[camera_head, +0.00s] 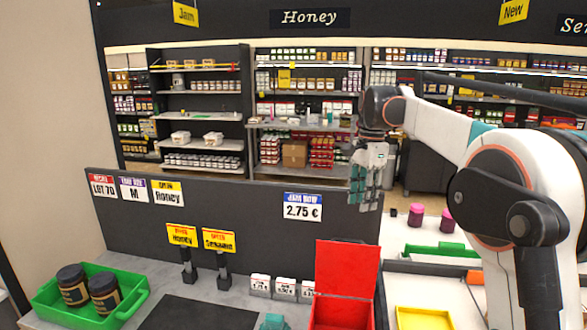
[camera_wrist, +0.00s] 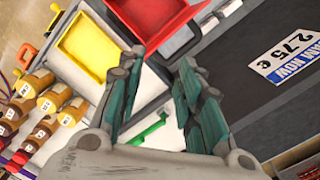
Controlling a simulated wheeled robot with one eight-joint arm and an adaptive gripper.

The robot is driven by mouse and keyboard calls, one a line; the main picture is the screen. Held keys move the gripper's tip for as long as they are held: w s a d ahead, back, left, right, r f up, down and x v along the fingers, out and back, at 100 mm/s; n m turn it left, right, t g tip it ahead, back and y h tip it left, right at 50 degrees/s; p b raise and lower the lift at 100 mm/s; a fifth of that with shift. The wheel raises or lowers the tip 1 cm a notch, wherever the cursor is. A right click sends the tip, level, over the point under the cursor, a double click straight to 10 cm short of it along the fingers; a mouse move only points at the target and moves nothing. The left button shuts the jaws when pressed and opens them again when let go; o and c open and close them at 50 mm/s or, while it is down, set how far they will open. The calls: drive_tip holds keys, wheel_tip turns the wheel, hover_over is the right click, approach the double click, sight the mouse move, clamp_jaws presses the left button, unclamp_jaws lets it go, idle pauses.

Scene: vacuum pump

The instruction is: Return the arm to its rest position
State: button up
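My gripper (camera_head: 366,180) hangs from my raised arm above the right end of the dark counter panel, fingers pointing down. In the wrist view my gripper (camera_wrist: 160,80) shows two teal-padded fingers spread apart with nothing between them. It touches nothing that I can see.
Below stand an open red box (camera_head: 346,270) and a yellow tray (camera_head: 423,318). A green crate (camera_head: 90,300) with two dark jars is at the left. Sign stands (camera_head: 183,240) and price cards (camera_head: 285,287) are on the counter. The dark panel (camera_head: 250,215) rises behind.

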drive_tip(key=s+d+f+n+t+b, duration=0.1)
drive_tip(key=s+f+n+t+b, duration=0.15)
drive_tip(key=s, duration=0.65)
drive_tip(key=s+f+n+t+b, duration=0.15)
drive_tip(key=s+n, duration=0.25)
drive_tip(key=s, duration=0.5)
drive_tip(key=s+f+n+t+b, duration=0.4)
drive_tip(key=s+f+n+b, duration=0.1)
drive_tip(key=s+f, duration=1.1)
drive_tip(key=shift+s+d+f+n+h, duration=0.15)
drive_tip(key=shift+s+d+n+h, duration=0.2)
drive_tip(key=shift+s+n, duration=0.6)
